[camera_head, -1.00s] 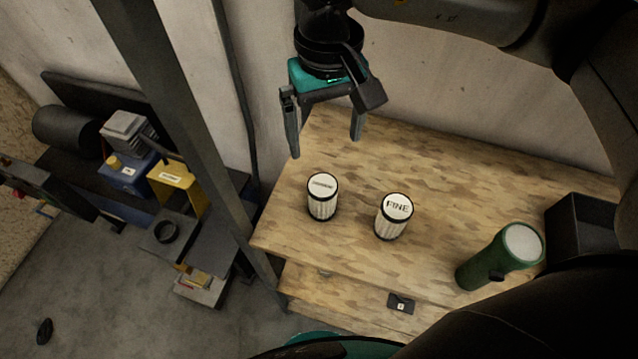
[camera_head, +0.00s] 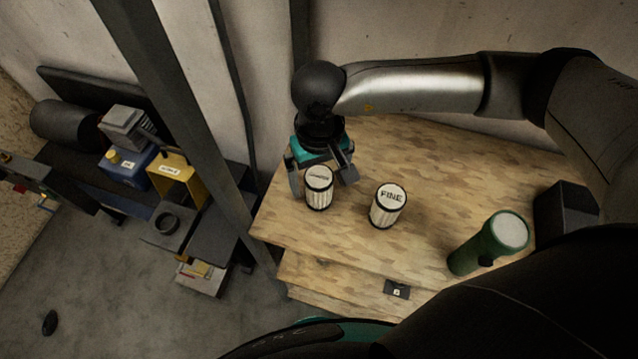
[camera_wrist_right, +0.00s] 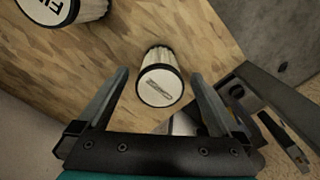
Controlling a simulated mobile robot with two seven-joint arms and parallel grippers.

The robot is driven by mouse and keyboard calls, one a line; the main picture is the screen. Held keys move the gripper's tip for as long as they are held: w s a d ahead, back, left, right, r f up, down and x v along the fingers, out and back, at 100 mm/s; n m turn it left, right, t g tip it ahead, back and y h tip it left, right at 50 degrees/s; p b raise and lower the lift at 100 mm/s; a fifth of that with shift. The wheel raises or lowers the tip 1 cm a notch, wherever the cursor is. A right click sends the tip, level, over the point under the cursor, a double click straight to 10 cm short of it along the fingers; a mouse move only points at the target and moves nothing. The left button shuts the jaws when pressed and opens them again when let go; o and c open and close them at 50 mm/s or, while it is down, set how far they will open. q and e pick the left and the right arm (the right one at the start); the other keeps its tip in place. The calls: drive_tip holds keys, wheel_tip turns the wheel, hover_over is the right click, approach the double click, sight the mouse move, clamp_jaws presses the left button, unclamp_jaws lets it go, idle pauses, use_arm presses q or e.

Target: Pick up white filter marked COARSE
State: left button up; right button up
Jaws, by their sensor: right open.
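The white filter with the longer, small label (camera_head: 318,190) stands upright on the wooden bench top near its left end. Its black-rimmed white lid shows in the wrist view (camera_wrist_right: 160,86); the lettering is too small to read surely. A second white filter, marked FINE (camera_head: 387,207), stands to its right. My right gripper (camera_head: 321,184) is open and empty, just behind the first filter. In the wrist view its fingers (camera_wrist_right: 160,76) lie on either side of that filter with gaps on both sides. My left gripper is out of view.
A green cylinder with a pale top (camera_head: 488,243) and a black box (camera_head: 565,215) stand at the right of the bench (camera_head: 440,170). A dark post (camera_head: 185,130) rises left of the bench. Beyond it is a shelf with a yellow bin (camera_head: 176,182).

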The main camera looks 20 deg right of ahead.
drive_tip(key=c, duration=1.5)
